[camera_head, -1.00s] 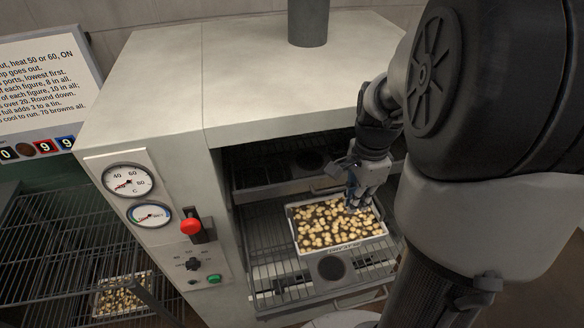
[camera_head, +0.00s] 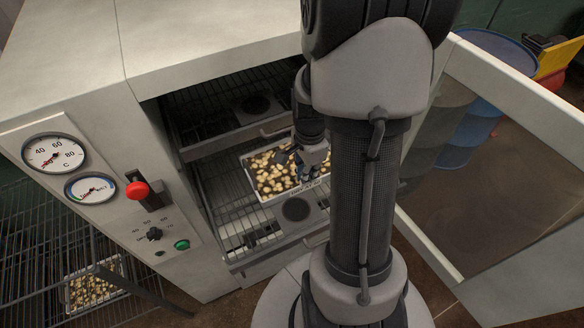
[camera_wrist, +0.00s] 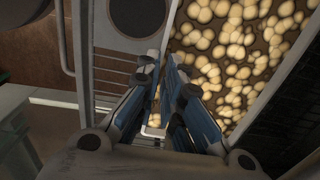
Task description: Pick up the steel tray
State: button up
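The steel tray (camera_head: 292,191), full of small pale round pieces, lies on the pulled-out lower rack of the open oven. Its contents and wall (camera_wrist: 272,92) also show in the wrist view. My gripper (camera_head: 308,172) is at the tray's right front part, pointing down. In the wrist view, the fingers of my gripper (camera_wrist: 166,68) come close together, one on the left and others on the right, with the tray's rim running between them. Whether they press on the rim cannot be told. My arm hides the tray's right end.
The oven's lower rack (camera_head: 243,232) has a dark round disc (camera_head: 296,209) in front of the tray. An upper rack (camera_head: 212,139) sits above and behind. The open oven door (camera_head: 520,190) stands to the right. A second tray (camera_head: 92,290) lies on wire shelving at lower left.

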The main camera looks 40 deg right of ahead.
jog(key=shift+f+b, duration=0.3)
jog(key=shift+f, duration=1.25)
jog(key=shift+c, duration=0.3)
grip_shut()
jog(key=shift+w+r, duration=0.1)
